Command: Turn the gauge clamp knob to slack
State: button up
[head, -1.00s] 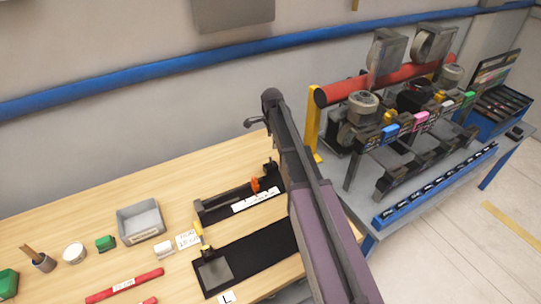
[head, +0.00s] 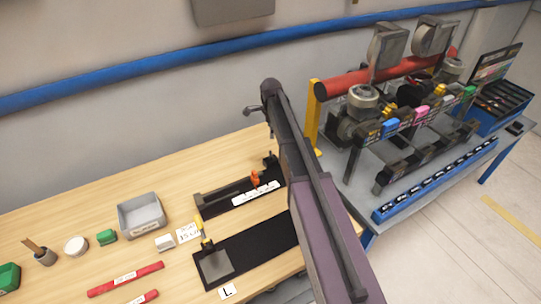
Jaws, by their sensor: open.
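A black gauge fixture (head: 222,199) lies on the wooden bench, with a white marked strip (head: 256,193) along its front. A small orange part (head: 255,179) stands upright on it. A dark upright part (head: 270,161) is at its right end, close beside my arm in the picture. I cannot tell which of these is the clamp knob, or how it is turned. My arm crosses the picture in front of the right end of the fixture and hides some of it. My gripper is not visible.
A second black mat (head: 255,248) with a grey plate lies in front. A grey table (head: 360,195) with machinery and a blue rail (head: 435,182) stands to the right.

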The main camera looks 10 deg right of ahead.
aim_at(271, 154)
jog(key=shift+f+b, duration=6.25)
jog(key=shift+f, duration=0.2)
jog(key=c, duration=1.2)
